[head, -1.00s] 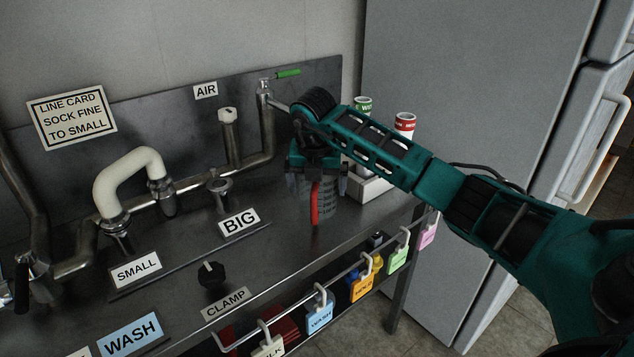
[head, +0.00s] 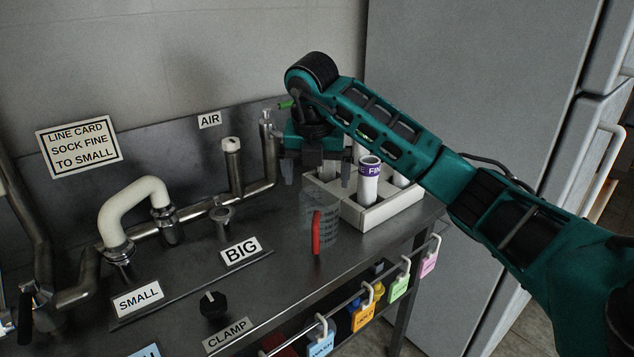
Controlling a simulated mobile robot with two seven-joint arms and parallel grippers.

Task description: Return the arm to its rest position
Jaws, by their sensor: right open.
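My right arm reaches in from the right in the head view. My right gripper (head: 316,176) points down above the bench, its two fingers apart with nothing seen between them. A clear measuring cup with a red handle (head: 317,232) stands upright on the bench below the gripper, apart from the fingertips. My left gripper is not in view.
A white rack (head: 376,213) with several tubes, one labelled with purple (head: 369,180), stands just right of the gripper. Pipes (head: 236,172) and a white hose bend (head: 132,205) stand left. Coloured tags (head: 362,315) hang along the front rail. A grey cabinet (head: 470,90) stands behind the arm.

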